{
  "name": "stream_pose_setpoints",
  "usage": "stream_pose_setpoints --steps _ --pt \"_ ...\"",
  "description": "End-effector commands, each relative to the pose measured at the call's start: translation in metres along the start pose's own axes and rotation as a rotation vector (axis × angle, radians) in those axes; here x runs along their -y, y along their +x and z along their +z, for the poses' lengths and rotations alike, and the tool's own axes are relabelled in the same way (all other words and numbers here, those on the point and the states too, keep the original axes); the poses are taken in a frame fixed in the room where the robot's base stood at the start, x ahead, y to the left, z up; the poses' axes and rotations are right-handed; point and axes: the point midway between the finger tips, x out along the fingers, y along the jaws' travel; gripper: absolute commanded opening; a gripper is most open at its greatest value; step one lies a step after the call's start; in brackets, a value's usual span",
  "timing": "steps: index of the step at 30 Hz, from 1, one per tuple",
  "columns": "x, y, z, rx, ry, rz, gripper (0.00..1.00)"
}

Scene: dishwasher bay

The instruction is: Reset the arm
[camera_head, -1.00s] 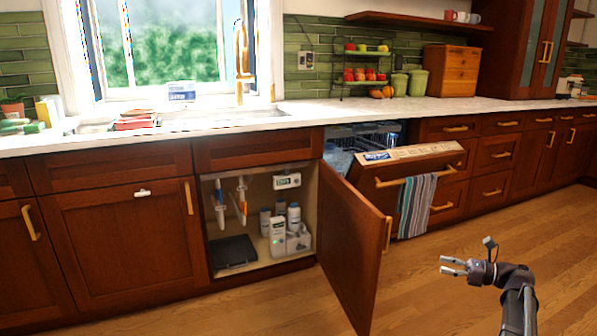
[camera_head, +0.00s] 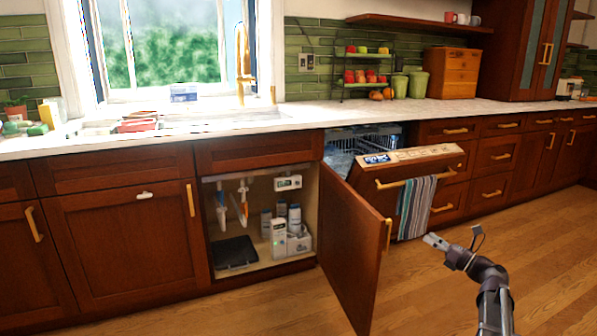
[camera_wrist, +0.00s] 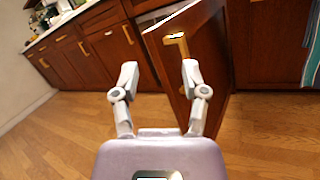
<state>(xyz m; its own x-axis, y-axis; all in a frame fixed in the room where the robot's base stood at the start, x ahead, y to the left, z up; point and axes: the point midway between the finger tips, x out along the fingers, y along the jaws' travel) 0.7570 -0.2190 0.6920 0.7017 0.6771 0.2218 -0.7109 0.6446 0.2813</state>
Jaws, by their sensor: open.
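My gripper (camera_head: 434,241) is at the lower right in the head view, above the wood floor and to the right of the open cabinet door. In the wrist view my gripper (camera_wrist: 160,76) has its two fingers spread apart with nothing between them. Beyond the fingers the wrist view shows a dark red-brown wood door with a brass handle (camera_wrist: 176,44). The fingers look apart from the handle, though the exact distance is hard to tell.
The under-sink cabinet door (camera_head: 347,245) stands open into the room. The dishwasher door (camera_head: 405,168) is partly open, with a striped towel (camera_head: 416,207) on its handle. Bottles (camera_head: 279,240) stand inside the cabinet. The floor (camera_head: 560,240) at right is clear.

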Motion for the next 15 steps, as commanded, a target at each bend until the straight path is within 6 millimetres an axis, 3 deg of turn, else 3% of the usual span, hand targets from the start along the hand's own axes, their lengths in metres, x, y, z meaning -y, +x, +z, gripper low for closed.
stream_pose_setpoints --steps 6,15 --pt "0.007 0.024 0.022 0.174 0.193 -0.181 0.57" --pt "0.021 0.035 0.035 0.42 0.509 -0.413 0.57"
